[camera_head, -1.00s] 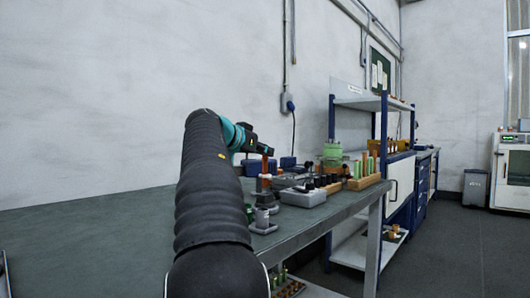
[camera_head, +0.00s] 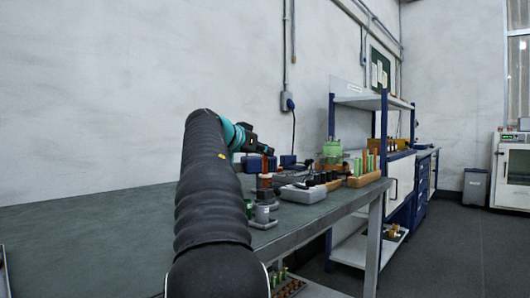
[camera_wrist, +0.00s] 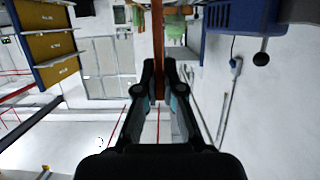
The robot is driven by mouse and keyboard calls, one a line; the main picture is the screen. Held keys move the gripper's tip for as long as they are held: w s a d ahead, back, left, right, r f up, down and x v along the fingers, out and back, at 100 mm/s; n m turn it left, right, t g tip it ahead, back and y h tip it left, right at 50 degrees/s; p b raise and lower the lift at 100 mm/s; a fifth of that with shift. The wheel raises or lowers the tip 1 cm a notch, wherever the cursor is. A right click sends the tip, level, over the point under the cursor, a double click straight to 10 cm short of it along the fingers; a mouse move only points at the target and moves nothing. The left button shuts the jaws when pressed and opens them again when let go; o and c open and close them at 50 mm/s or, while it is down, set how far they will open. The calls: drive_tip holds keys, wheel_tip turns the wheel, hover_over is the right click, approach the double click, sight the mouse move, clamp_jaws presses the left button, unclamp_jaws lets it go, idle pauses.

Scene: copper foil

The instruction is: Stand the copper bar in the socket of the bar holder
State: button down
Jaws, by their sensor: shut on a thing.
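The copper bar (camera_head: 265,164) is upright below my gripper (camera_head: 267,151), over the right part of the bench. In the wrist view the reddish-brown bar (camera_wrist: 158,36) runs between the two dark fingertips of my gripper (camera_wrist: 158,82), which is shut on it. The bar's lower end comes down among small dark and grey parts on the bench. I cannot tell which of these is the bar holder, or whether the bar touches its socket. My arm hides part of this area.
A grey cylindrical part (camera_head: 262,213) stands near the bench's front edge. A light grey box (camera_head: 303,194) and a wooden block with green and copper rods (camera_head: 364,180) stand to the right. A blue-framed shelf (camera_head: 384,130) is beyond. The bench's left side (camera_head: 90,235) is clear.

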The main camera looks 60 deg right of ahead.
sight(263, 161)
drive_tip(key=shift+f+b, duration=1.45)
drive_tip(key=shift+f, duration=0.1)
idle(0.7)
drive_tip(key=c, duration=1.2)
unclamp_jaws()
drive_tip(key=v, duration=1.2)
drive_tip(key=shift+r, duration=0.1)
